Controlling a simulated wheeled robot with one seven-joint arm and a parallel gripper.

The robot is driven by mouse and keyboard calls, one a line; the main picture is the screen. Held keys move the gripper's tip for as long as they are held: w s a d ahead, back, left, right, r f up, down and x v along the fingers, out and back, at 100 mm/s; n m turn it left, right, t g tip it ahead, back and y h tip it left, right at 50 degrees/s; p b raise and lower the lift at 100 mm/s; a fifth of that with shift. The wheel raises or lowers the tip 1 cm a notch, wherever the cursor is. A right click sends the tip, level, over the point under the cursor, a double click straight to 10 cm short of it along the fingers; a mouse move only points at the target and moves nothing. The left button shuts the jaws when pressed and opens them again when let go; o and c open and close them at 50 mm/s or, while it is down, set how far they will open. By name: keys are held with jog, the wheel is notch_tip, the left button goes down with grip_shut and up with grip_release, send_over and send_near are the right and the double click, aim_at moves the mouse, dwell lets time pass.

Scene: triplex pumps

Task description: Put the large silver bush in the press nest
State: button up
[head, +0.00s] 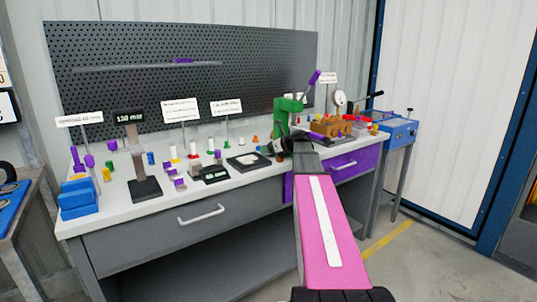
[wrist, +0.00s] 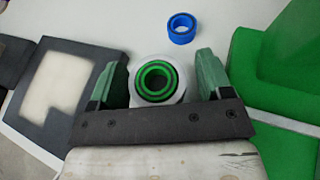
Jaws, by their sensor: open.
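In the wrist view my gripper (wrist: 160,75) is open, with one green-grey finger on each side of a pale, silver-white round piece (wrist: 181,95). A green ring (wrist: 157,81) with a dark hole sits at its middle. Small gaps seem to show between the fingers and the piece. I cannot tell for sure whether this pale piece is the large silver bush or the press nest. The green press (wrist: 285,60) stands close at the right. In the head view the press (head: 288,104) is at the back of the bench, and my arm hides its lower part and most of my gripper.
A blue ring (wrist: 183,28) lies on the bench just beyond my gripper. A dark pad with a pale square (wrist: 60,80) lies to the left. The head view shows several small coloured parts, a black stand (head: 145,187), blue bins (head: 78,200) and a brown fixture (head: 330,127).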

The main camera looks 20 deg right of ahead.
jog(key=shift+c, duration=0.3)
jog(key=c, duration=1)
jog(key=shift+r, duration=0.1)
